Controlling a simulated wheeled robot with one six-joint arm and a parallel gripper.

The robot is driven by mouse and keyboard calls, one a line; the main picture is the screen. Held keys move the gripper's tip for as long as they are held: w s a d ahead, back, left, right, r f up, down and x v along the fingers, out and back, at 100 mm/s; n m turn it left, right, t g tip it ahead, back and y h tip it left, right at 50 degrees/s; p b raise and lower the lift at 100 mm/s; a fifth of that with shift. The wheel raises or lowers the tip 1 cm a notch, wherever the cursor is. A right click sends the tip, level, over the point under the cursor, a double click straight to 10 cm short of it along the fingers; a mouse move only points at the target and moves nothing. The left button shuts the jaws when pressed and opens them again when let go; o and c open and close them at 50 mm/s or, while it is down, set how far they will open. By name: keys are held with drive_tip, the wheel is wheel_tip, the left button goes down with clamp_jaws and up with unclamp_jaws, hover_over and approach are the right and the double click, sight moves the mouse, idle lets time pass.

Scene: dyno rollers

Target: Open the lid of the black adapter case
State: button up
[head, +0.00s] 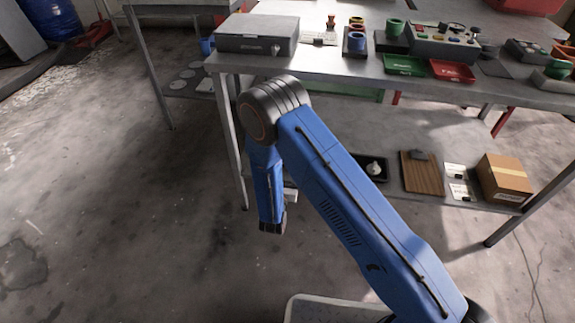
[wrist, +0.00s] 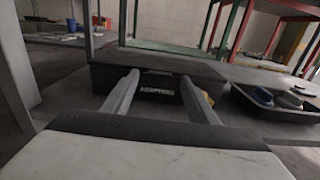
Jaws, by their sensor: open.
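The black adapter case (wrist: 140,80) stands ahead in the wrist view, its pale label reading "ADAPTERS" on the front face. Its flat dark lid (wrist: 170,64) lies over the top and looks shut. My gripper (wrist: 158,78) is open and empty, its two fingers pointing at the case front with the label between them. The right finger covers part of the front, and I cannot tell whether the tips touch it. In the head view my blue arm bends down in front of the table, and I cannot make out the case or the fingertips there.
A grey case (head: 255,35) sits on the tabletop (head: 340,68). The lower shelf holds a black tray (head: 375,165), a brown clipboard (head: 422,172) and a cardboard box (head: 505,178). Another dark tray (wrist: 270,108) with small items stands right of the adapter case. A table leg (wrist: 87,30) rises at left.

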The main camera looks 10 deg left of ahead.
drive_tip(key=shift+w, duration=1.2)
drive_tip(key=shift+c, duration=0.3)
